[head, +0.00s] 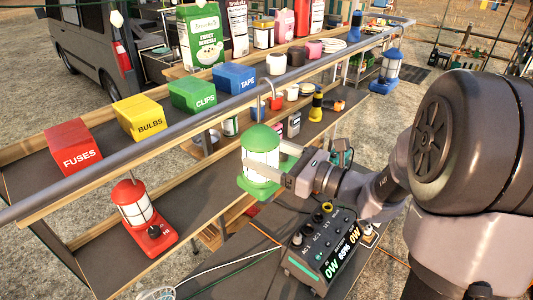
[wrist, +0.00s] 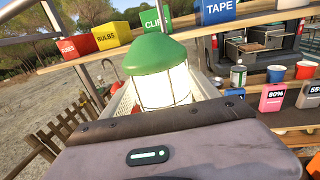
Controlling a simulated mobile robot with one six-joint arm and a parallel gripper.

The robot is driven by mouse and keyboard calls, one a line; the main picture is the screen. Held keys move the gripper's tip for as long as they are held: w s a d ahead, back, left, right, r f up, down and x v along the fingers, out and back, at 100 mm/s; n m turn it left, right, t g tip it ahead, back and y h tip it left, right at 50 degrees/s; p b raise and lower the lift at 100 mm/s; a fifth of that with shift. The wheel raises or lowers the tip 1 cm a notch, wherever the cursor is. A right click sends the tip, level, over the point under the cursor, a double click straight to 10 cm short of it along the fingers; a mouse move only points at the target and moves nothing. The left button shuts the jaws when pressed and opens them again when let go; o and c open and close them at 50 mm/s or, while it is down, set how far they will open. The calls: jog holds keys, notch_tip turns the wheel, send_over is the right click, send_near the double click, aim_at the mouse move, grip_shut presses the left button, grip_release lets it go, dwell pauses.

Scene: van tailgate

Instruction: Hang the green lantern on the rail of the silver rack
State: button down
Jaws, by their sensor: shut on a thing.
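The green lantern (head: 262,160), with a green cap and base and a pale glowing body, is upright between the fingers of my gripper (head: 278,170). My gripper is shut on it. The lantern also fills the middle of the wrist view (wrist: 162,75). The grey rail (head: 190,122) runs diagonally along the front of the rack, above and behind the lantern in the head view. A small pale hook shape (head: 270,87) shows at the rail above the lantern's cap; I cannot tell whether it belongs to the lantern or touches the rail.
A red lantern (head: 140,214) stands on the lower shelf at left, and a blue lantern (head: 388,72) is at the far right end. Fuses, bulbs, clips and tape bins (head: 145,117) line the upper shelf. A power station (head: 322,250) sits below my arm. Cups and boxes crowd behind the lantern.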

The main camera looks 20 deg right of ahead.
jog(key=shift+c, duration=0.6)
grip_release()
